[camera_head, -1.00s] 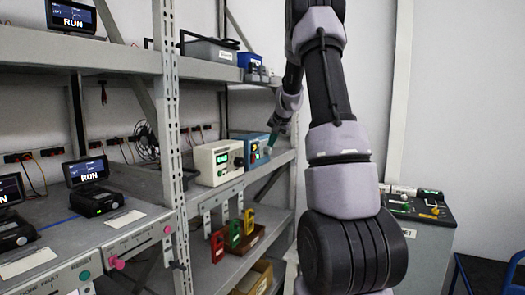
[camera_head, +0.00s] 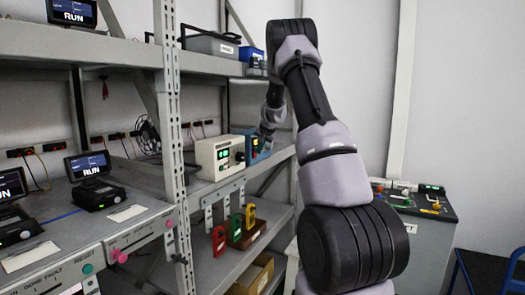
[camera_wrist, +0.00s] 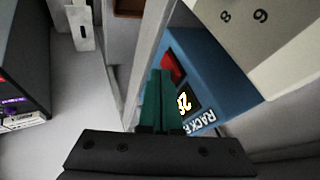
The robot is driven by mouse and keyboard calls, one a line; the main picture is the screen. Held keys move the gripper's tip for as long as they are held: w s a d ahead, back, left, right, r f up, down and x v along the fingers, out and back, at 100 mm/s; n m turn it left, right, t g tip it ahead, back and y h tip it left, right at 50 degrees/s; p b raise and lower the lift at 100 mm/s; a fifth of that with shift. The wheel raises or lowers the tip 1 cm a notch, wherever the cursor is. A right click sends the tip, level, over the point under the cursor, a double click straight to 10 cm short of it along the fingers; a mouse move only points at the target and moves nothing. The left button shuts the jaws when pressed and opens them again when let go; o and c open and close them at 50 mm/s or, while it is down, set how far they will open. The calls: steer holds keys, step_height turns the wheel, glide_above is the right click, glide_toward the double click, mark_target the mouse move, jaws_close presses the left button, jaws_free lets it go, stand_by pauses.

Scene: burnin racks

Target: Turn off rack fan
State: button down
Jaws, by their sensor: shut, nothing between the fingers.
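The blue rack fan unit (camera_wrist: 215,72) fills the upper right of the wrist view, with a partly covered "RACK" label. Its face has a red switch (camera_wrist: 173,67) and a small lit display (camera_wrist: 185,101). My gripper (camera_wrist: 158,74) has green fingers, shut and empty. The fingertips are close beside the red switch in the picture; I cannot tell whether they touch it. In the head view the blue unit (camera_head: 252,146) stands on the middle shelf, partly hidden by my wrist, and the fingers are not clear there.
A cream box (camera_head: 212,160) with a green display stands left of the blue unit. Red, green and yellow pieces (camera_head: 235,228) stand on the lower shelf. A rack upright (camera_head: 170,120) is at left. A grey cabinet (camera_head: 425,240) with small devices on top stands at right.

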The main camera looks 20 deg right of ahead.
steer(key=shift+a, duration=0.1)
steer(key=shift+w+a+r, duration=0.1)
steer(key=shift+w+a, duration=0.05)
steer(key=shift+w, duration=0.05)
stand_by(0.4)
steer(key=shift+r, duration=0.8)
